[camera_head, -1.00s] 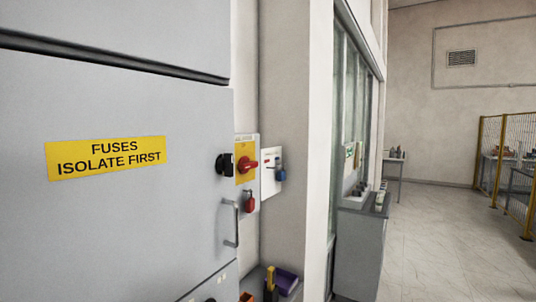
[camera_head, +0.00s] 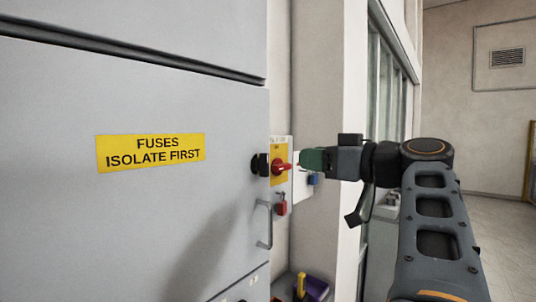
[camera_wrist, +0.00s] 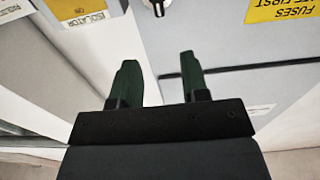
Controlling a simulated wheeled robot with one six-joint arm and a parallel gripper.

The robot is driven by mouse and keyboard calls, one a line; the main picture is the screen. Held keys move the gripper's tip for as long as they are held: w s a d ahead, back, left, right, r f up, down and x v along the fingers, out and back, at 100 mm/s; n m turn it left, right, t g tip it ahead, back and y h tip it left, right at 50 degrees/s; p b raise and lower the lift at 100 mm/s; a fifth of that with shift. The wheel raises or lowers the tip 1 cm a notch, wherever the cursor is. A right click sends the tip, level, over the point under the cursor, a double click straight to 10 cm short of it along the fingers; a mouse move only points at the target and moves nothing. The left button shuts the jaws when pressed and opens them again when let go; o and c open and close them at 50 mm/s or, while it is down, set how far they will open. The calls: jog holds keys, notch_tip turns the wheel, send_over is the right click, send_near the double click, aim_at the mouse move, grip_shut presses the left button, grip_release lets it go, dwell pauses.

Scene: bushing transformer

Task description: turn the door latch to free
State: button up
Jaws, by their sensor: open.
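The door latch is a small black knob (camera_head: 260,164) at the right edge of the grey cabinet door (camera_head: 130,225). It also shows, cut by the top edge, in the wrist view (camera_wrist: 157,5), where a pale bar or pointer is on it. My gripper (camera_head: 305,160) has green fingers and is to the right of the latch in the head view. In the wrist view the two fingers (camera_wrist: 159,65) are spread with nothing between them, and the latch is beyond their tips. The latch and fingers look apart. The latch's exact angle is hard to tell.
A red rotary handle (camera_head: 281,167) on a yellow plate is just right of the latch, with a red padlock (camera_head: 281,208) below. A blue padlock (camera_head: 313,179) is behind my gripper. A vertical door handle (camera_head: 266,226) is below the latch. A shelf with items (camera_head: 301,287) is lower.

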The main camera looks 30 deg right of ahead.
aim_at(268, 154)
jog(key=p+x, duration=0.3)
jog(key=x, duration=0.7)
jog(key=shift+w+a, duration=0.15)
jog(key=shift+p+x, duration=0.3)
jog(key=shift+x, duration=0.6)
jog(key=shift+f, duration=0.1)
jog(key=c, duration=0.7)
